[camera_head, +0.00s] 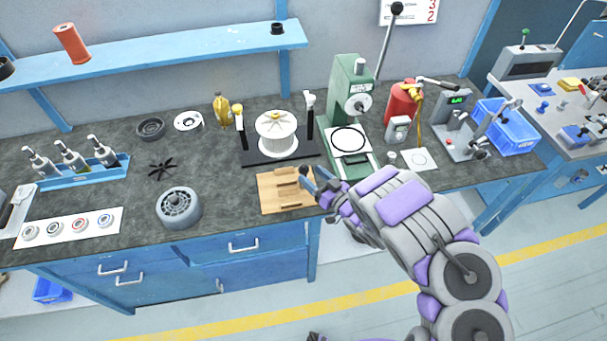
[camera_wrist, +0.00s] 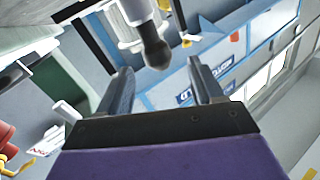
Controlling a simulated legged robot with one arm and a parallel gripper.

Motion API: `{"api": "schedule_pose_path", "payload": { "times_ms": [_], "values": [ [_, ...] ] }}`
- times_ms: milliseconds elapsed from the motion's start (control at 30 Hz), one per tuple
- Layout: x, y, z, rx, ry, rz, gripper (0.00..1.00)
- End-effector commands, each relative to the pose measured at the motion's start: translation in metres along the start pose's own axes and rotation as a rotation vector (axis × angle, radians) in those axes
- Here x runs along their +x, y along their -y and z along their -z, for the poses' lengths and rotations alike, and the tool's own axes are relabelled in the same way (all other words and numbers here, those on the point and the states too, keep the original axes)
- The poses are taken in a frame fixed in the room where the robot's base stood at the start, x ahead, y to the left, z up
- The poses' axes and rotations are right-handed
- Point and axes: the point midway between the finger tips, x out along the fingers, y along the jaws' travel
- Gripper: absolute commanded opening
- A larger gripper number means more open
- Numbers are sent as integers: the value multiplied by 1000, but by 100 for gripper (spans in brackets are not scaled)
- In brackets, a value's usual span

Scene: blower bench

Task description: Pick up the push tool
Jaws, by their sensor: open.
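I cannot surely pick out the push tool in either view. A light wooden board (camera_head: 270,203) with several small brown raised pieces or slots lies at the front edge of the bench. My gripper (camera_head: 312,183) is at this board's right side in the head view, and part of the board's right edge is hidden by it. In the wrist view my gripper (camera_wrist: 163,90) shows two dark fingers apart, with nothing held between them. A dark rounded knob on a pale shaft (camera_wrist: 155,48) appears beyond the fingers; I cannot tell what it belongs to.
A white spool (camera_head: 277,135) on a black stand is behind the board. A green press (camera_head: 347,85) with a long lever stands to the right. A grey round blower housing (camera_head: 179,207) sits to the left. A red extinguisher (camera_head: 401,103) is at the back right.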

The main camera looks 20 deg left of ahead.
Motion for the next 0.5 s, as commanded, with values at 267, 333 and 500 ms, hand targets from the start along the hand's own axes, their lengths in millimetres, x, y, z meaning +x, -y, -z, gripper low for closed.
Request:
{"api": "schedule_pose_path", "payload": {
  "times_ms": [267, 333, 500],
  "values": [
    [32, -2, -5, 1, -3, 3, 66],
    [41, -2, -5, 0, -2, 2, 66],
    [50, -2, -3, -1, -3, 1, 66]
  ]
}}
